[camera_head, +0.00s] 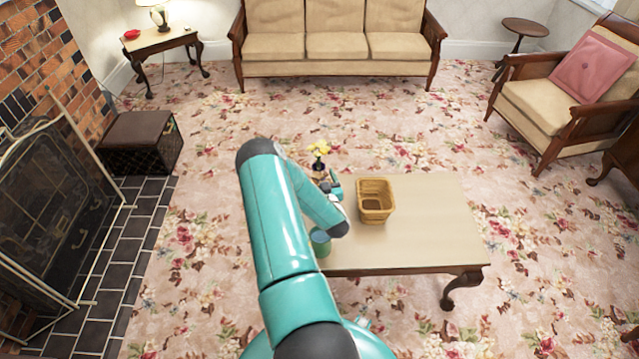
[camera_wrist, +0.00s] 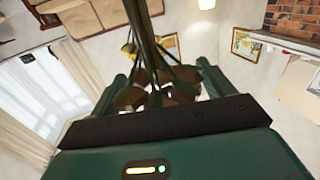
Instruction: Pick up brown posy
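In the wrist view, a posy with brown blooms (camera_wrist: 157,90), green leaves and a thick dark stem (camera_wrist: 140,15) lies between the two fingers of my gripper (camera_wrist: 163,85). The picture appears upside down, with the stem running to its top edge. The fingers stand wide apart on both sides of the blooms, and I see no clear grip on them. In the head view, my gripper (camera_head: 330,187) is at the left side of the table, just below yellow flowers (camera_head: 319,149) in a dark holder. The brown blooms are hard to make out there, partly hidden by my arm.
A low wooden table (camera_head: 430,215) holds a wicker basket (camera_head: 375,200) close to the right of my gripper. A green cup (camera_head: 321,246) stands at its left edge, partly behind my arm. A brown box (camera_head: 137,140) stands by the brick fireplace (camera_head: 45,70). Carpet is clear around the table.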

